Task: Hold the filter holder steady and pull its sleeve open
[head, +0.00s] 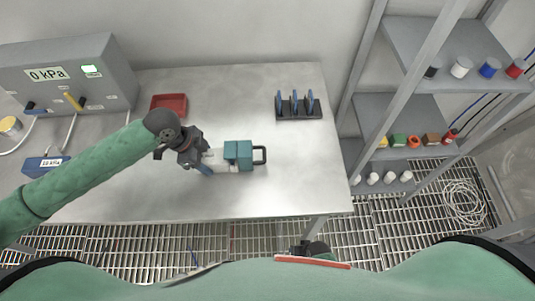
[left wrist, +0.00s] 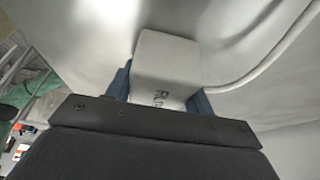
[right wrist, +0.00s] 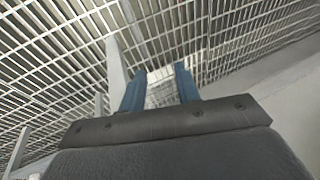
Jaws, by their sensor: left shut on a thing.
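The filter holder lies on the steel table in the head view, with a white body (head: 213,157) on the left and a teal sleeve (head: 238,154) on the right. My left gripper (head: 207,161) is shut on the white body from the left. The left wrist view shows the white body (left wrist: 167,68) with dark lettering between the blue fingers. My right gripper (right wrist: 160,88) shows in the right wrist view, fingers apart with only floor grating between them. In the head view, it is low at the table's front, mostly hidden.
A red tray (head: 169,105) and a black rack with blue discs (head: 297,107) stand farther back on the table (head: 240,88). A grey gauge box (head: 70,75) is at the left. Shelves (head: 440,60) with cups stand right. The table right of the handle is clear.

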